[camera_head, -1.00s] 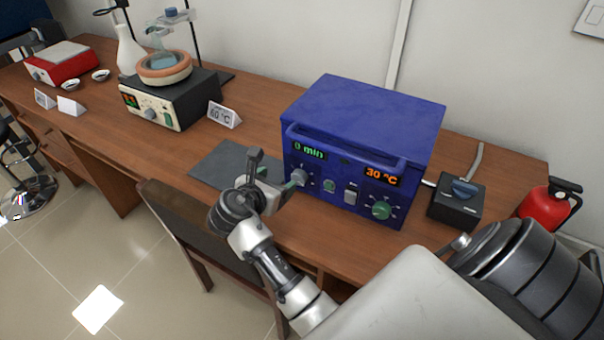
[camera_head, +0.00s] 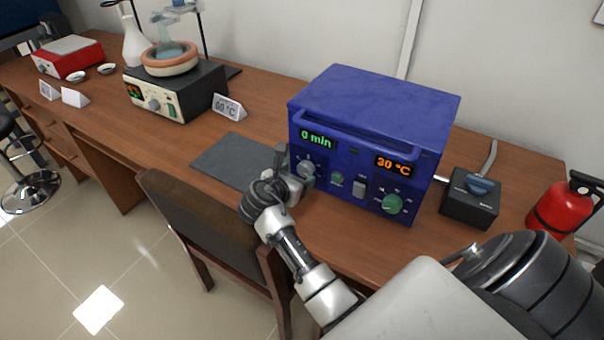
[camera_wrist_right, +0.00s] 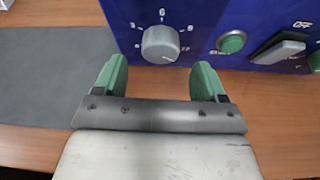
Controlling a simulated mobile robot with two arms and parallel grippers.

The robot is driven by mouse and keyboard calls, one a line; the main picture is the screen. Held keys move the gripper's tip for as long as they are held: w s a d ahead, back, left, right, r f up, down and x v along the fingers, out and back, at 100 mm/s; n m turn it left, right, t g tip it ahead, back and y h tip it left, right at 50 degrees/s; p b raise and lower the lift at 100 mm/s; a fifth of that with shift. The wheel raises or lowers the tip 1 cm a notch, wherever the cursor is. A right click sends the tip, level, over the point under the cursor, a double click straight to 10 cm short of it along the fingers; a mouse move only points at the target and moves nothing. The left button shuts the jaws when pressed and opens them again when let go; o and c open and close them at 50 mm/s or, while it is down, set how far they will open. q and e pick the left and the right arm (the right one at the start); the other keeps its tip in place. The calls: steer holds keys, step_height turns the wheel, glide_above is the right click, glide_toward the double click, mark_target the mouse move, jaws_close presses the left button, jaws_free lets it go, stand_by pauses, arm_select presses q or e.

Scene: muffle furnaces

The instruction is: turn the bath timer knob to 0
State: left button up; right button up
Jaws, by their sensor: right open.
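The blue bath unit (camera_head: 350,110) stands on the wooden bench. Its green display (camera_head: 318,138) reads 0 min and its orange display (camera_head: 393,166) reads 30 °C. The grey timer knob (camera_head: 305,168) is at the lower left of its front; it also shows in the right wrist view (camera_wrist_right: 160,45), with a pale pointer mark at its lower right. My right gripper (camera_wrist_right: 158,78) is open, its green fingertips apart, one to each side and just short of the knob. In the head view my right gripper (camera_head: 292,180) is at the knob, its fingers partly hidden. My left gripper is not in view.
A green button (camera_wrist_right: 231,42), a grey switch (camera_wrist_right: 279,50) and a green temperature knob (camera_head: 392,204) lie right of the timer knob. A black box (camera_head: 470,200) and red extinguisher (camera_head: 562,208) stand further right. A grey mat (camera_head: 230,160) lies left; a chair (camera_head: 200,215) stands in front.

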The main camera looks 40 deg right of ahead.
mark_target(303, 172)
steer(key=shift+x, duration=1.75)
